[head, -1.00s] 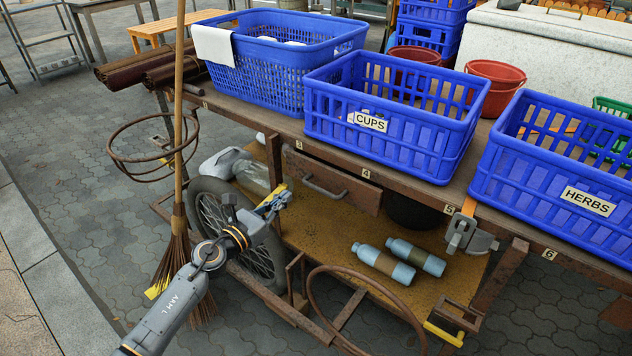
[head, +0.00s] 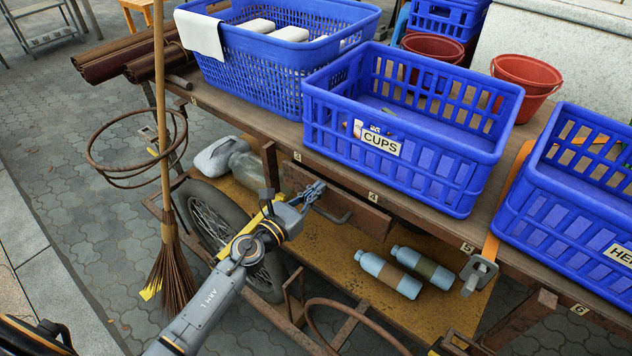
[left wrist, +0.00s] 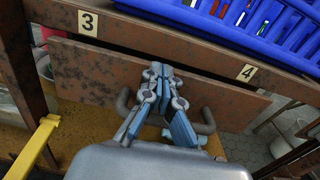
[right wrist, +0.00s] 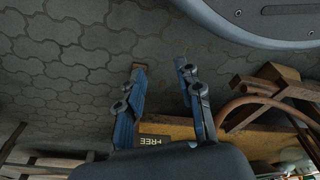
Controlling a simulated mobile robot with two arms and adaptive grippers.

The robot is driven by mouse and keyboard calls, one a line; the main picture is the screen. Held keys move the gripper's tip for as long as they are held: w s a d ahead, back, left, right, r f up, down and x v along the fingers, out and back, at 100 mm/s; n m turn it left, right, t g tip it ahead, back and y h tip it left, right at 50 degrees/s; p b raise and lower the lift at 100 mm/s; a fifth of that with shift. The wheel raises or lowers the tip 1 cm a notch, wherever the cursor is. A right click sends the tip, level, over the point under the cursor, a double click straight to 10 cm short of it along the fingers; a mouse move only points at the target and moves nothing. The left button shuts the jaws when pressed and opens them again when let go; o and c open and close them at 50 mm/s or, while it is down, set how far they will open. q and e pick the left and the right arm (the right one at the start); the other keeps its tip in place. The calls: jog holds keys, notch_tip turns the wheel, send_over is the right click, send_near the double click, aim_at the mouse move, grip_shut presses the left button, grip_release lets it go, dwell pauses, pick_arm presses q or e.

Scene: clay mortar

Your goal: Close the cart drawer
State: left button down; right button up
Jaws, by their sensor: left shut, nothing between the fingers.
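The cart drawer (head: 325,190) has a rusty brown front under the tabletop edge, between labels 3 and 4. The drawer front also shows in the left wrist view (left wrist: 95,78), with its top edge visible below the tabletop rim. I cannot tell how far out it stands. Its dark bar handle (left wrist: 207,122) is partly hidden behind my left gripper (head: 316,186). That gripper is shut and empty, its tips at the drawer front near the handle; contact is unclear. My right gripper (right wrist: 160,72) is open and empty, above the paving in the right wrist view.
Blue crates, one labelled CUPS (head: 400,160), stand on the tabletop. Two bottles (head: 390,272) lie on the yellow lower shelf (head: 335,265). A broom (head: 165,200), wire hoops (head: 110,165) and a wheel (head: 205,225) are at the left. A FREE sign (right wrist: 154,141) shows below the right gripper.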

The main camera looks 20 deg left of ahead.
pick_arm(q)
jog(key=shift+s, duration=0.15)
pick_arm(e)
jog(key=shift+s, duration=0.1)
pick_arm(q)
jog(key=shift+r+x, duration=0.15)
jog(key=shift+x, duration=0.45)
jog(key=shift+r+x, duration=0.15)
jog(key=shift+x, duration=0.45)
pick_arm(e)
jog(key=shift+r, duration=0.3)
pick_arm(q)
jog(key=shift+a, duration=0.1)
